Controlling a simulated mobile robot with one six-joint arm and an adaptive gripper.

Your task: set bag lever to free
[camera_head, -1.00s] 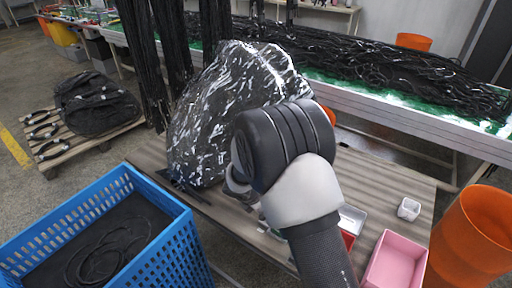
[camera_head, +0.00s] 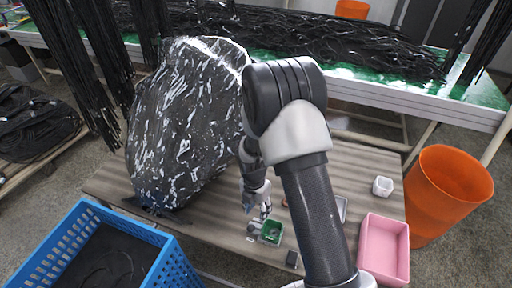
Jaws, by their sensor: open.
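A large black bag with white glints (camera_head: 180,125) stands on the left part of the wooden table. No lever on it can be made out; my arm covers the area right of the bag. My gripper (camera_head: 258,213) points down near the table's front edge, to the right of the bag's base. It is open and appears empty. A small green tray (camera_head: 271,233) with small items in it lies just below my gripper in the picture. I cannot tell whether the fingers touch it.
A blue crate (camera_head: 165,268) stands at the front left. A pink bin (camera_head: 384,245), a white cup (camera_head: 382,186) and an orange bin (camera_head: 445,190) are at the right. Dark hoses (camera_head: 60,60) hang at the left. The wooden table (camera_head: 345,180) has bare room behind the cup.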

